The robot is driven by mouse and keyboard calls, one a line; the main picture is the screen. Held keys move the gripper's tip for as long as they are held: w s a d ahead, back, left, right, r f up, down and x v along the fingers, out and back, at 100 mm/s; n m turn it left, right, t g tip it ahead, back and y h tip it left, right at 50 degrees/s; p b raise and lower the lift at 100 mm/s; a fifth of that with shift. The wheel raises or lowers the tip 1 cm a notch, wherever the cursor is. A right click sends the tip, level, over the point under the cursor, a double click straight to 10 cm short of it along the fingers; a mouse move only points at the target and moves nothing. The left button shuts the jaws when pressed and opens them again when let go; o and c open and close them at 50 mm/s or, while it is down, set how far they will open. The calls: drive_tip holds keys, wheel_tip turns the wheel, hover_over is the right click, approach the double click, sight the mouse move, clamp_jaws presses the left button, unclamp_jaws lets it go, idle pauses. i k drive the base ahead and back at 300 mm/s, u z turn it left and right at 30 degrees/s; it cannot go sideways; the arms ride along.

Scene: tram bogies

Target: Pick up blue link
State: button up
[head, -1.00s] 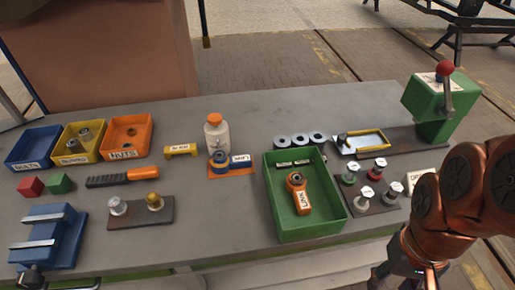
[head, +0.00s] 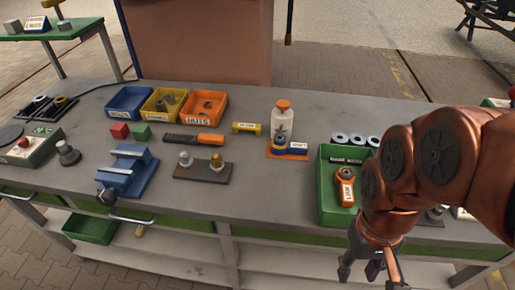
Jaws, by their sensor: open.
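The blue link (head: 290,150) lies on a small orange mat (head: 273,155) on the grey workbench. It has a white label and a round end, and a white bottle (head: 284,121) with an orange cap stands right behind it. An orange link (head: 346,188) lies in the green tray (head: 328,210) to the right. My gripper (head: 371,268) is open and empty, low at the right in front of the bench edge. It is apart from the blue link, and my arm hides the tray's right part.
Blue, yellow and orange bins (head: 204,106) stand at the back left. A blue vise (head: 128,171), a dark plate with two knobs (head: 203,170) and a yellow bar (head: 246,127) are on the bench. The bench front (head: 270,200) before the mat is clear.

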sight(290, 147)
drive_tip(key=z, duration=5.95)
drive_tip(key=i, duration=0.5)
drive_tip(key=z, duration=4)
drive_tip(key=i, duration=1.5)
drive_tip(key=z, duration=2.15)
